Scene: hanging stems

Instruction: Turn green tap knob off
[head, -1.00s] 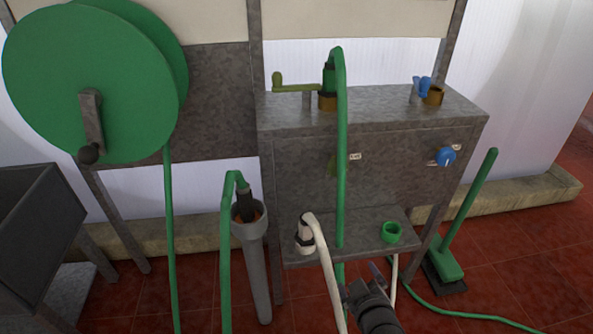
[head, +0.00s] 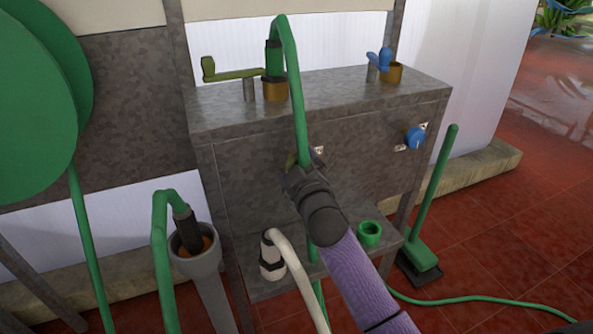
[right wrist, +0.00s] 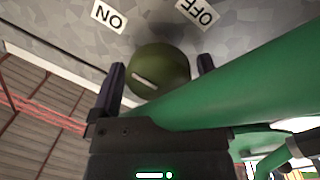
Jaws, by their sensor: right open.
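The green tap knob (head: 291,160) is on the front of the grey metal cabinet and is mostly hidden behind my right gripper and the green hose in the head view. In the right wrist view the round olive-green knob (right wrist: 160,68) has a short white mark, slanted with its upper end toward the ON label (right wrist: 108,16). The OFF label (right wrist: 197,12) is on the other side. My right gripper (head: 299,176) is open, with one finger on each side of the knob; I cannot tell whether they touch it. My left gripper is not in view.
A green hose (head: 297,100) hangs down in front of the cabinet, right beside the knob; it crosses close to my gripper in the wrist view. A blue knob (head: 414,138) sits to the right. A shelf below holds a green ring (head: 369,232) and a white hose (head: 290,262).

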